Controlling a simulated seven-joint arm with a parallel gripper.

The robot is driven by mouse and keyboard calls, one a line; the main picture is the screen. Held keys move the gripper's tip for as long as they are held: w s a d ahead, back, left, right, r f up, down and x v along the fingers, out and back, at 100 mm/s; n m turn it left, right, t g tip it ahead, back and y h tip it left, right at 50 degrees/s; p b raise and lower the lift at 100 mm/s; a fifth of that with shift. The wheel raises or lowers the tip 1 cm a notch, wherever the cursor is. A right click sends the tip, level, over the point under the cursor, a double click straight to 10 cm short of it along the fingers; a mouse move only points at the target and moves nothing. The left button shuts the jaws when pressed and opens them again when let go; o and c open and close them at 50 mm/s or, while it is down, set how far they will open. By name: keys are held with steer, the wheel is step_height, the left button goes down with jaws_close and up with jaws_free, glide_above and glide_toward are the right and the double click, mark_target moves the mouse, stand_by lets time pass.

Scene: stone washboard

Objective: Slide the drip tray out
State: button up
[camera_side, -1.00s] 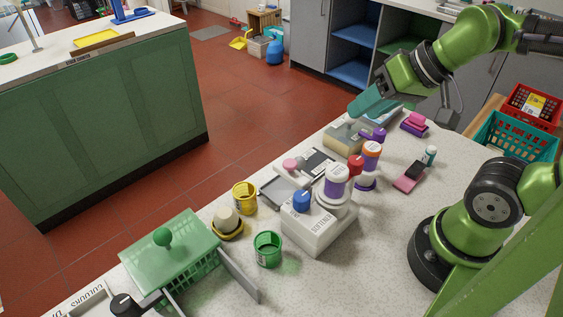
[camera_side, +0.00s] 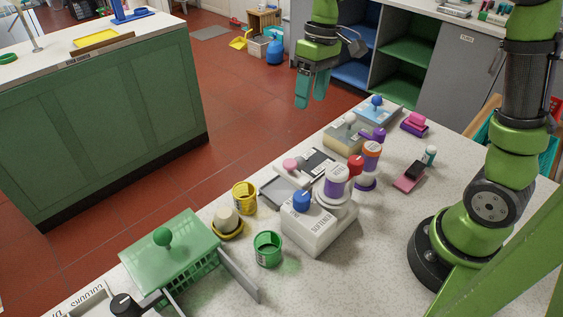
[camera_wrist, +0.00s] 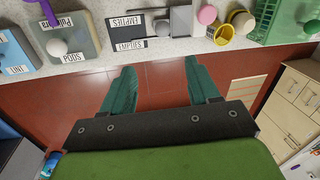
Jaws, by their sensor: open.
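My gripper (camera_side: 311,92) is open and empty, hanging past the far edge of the counter over the red floor. In the wrist view its two teal fingers (camera_wrist: 159,68) are apart with only floor between them. A shallow grey tray (camera_side: 284,194) lies at the counter's far edge by the white machine (camera_side: 319,228); it also shows at the top of the wrist view (camera_wrist: 181,20). It may be the drip tray, but no readable label confirms this. My gripper is clear of it. The machine and containers partly hide the counter around it.
A dark slab (camera_side: 319,164) labelled EMPTIES is beside the tray. A PODS box (camera_side: 343,138) and a blue box (camera_side: 379,112) stand along the edge. A yellow cup (camera_side: 244,197), green cup (camera_side: 268,249) and green lidded basket (camera_side: 172,250) are leftward. The floor gap is clear.

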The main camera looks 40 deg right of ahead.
glide_toward(301, 157)
steer(key=shift+n, duration=0.4)
steer(key=f, duration=0.3)
steer(key=a+f, duration=0.1)
steer(key=f, duration=0.5)
steer(key=shift+s+a+f, duration=0.15)
steer(key=shift+a+f, duration=0.2)
steer(key=shift+a, duration=0.05)
steer(key=shift+c, duration=0.3)
